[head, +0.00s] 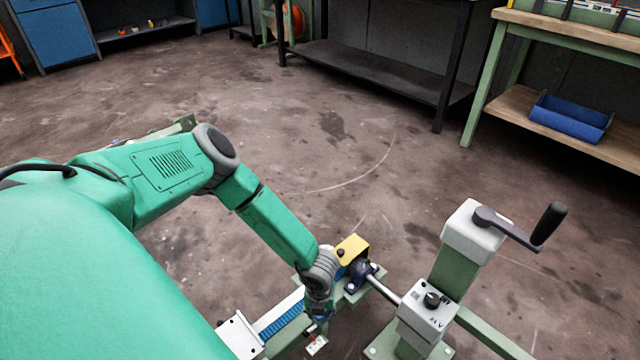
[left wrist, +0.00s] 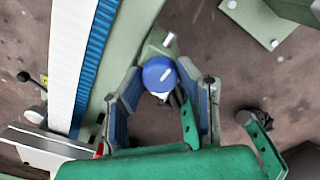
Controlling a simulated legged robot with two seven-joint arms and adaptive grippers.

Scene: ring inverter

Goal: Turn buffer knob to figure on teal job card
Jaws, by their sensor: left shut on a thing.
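A blue round knob (left wrist: 158,74) with a short white line on its face shows in the left wrist view. The line slants up to the right. My left gripper (left wrist: 160,82) has its two fingertips on either side of the knob and is shut on it. In the head view my left gripper (head: 318,312) is low in the middle, by the blue-slatted rail, and hides the knob. I cannot make out a teal job card or its figure in either view. My right gripper is not in view.
A grey box with a black knob (head: 432,299) and a post with a black crank handle (head: 549,226) stand to the right. A yellow guard (head: 352,247) sits just beyond my gripper. Benches and a blue bin (head: 570,118) are at the back. The middle floor is clear.

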